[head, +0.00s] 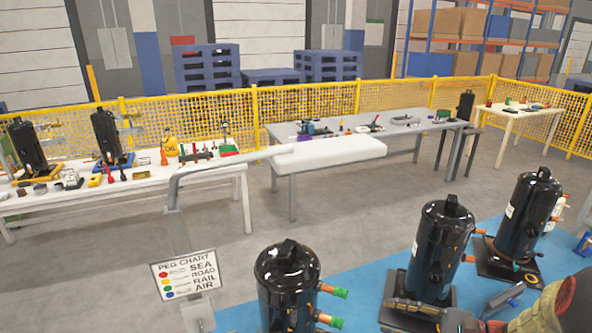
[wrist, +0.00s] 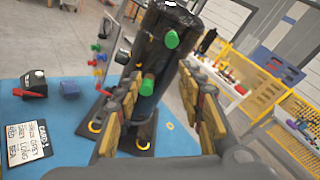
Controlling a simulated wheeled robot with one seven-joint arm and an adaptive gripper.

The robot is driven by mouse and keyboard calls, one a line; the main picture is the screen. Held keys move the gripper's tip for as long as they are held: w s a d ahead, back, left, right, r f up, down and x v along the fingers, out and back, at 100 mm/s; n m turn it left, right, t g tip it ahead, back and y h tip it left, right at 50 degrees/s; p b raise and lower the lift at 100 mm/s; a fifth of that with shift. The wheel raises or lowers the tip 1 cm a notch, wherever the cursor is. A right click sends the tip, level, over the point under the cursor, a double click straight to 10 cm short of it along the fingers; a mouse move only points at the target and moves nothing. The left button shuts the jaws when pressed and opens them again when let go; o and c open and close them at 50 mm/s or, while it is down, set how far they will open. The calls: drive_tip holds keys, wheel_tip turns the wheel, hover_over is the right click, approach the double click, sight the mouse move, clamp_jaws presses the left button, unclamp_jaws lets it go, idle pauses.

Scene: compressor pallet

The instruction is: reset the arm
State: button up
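My gripper (wrist: 160,88) is open in the wrist view, with its two yellow-and-grey fingers spread apart and nothing held between them. A black compressor (wrist: 155,60) with green caps shows beyond and between the fingertips; I cannot tell how near it is. In the head view part of my arm and gripper shows at the lower right, close to the black compressors. One black compressor (head: 287,285) stands at the front, a second (head: 440,245) stands to its right, and a third (head: 530,215) stands farther right. They stand upright on the blue surface.
A peg chart sign (head: 186,275) stands at front left. In the wrist view a white card (wrist: 27,140), a black box (wrist: 35,85) and a blue block (wrist: 70,90) lie on the blue surface (wrist: 60,115). Worktables (head: 285,185) with parts and a yellow fence (head: 330,100) lie behind open floor.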

drive_tip(key=s+a+f+n+g+h, duration=0.1)
drive_tip(key=s+f+n+g+h, duration=0.25)
drive_tip(key=s, duration=0.35)
drive_tip(key=s+a+f+n+g+h, duration=0.1)
drive_tip(key=s+f+n+g+h, duration=0.15)
drive_tip(key=s+g+h, duration=0.35)
drive_tip(key=s+a+r+n+t+h, duration=0.2)
drive_tip(key=a+r+n+t, duration=0.1)
drive_tip(key=r, duration=0.5)
drive_tip(key=s+a+r+n+t+h, duration=0.2)
drive_tip(key=a+r+n+t+h, duration=0.1)
drive_tip(key=r+n, duration=0.5)
drive_tip(key=shift+s+a+r+t, duration=0.2)
drive_tip(key=shift+r+t, duration=0.2)
drive_tip(key=shift+t, duration=0.45)
drive_tip(key=shift+h, duration=0.25)
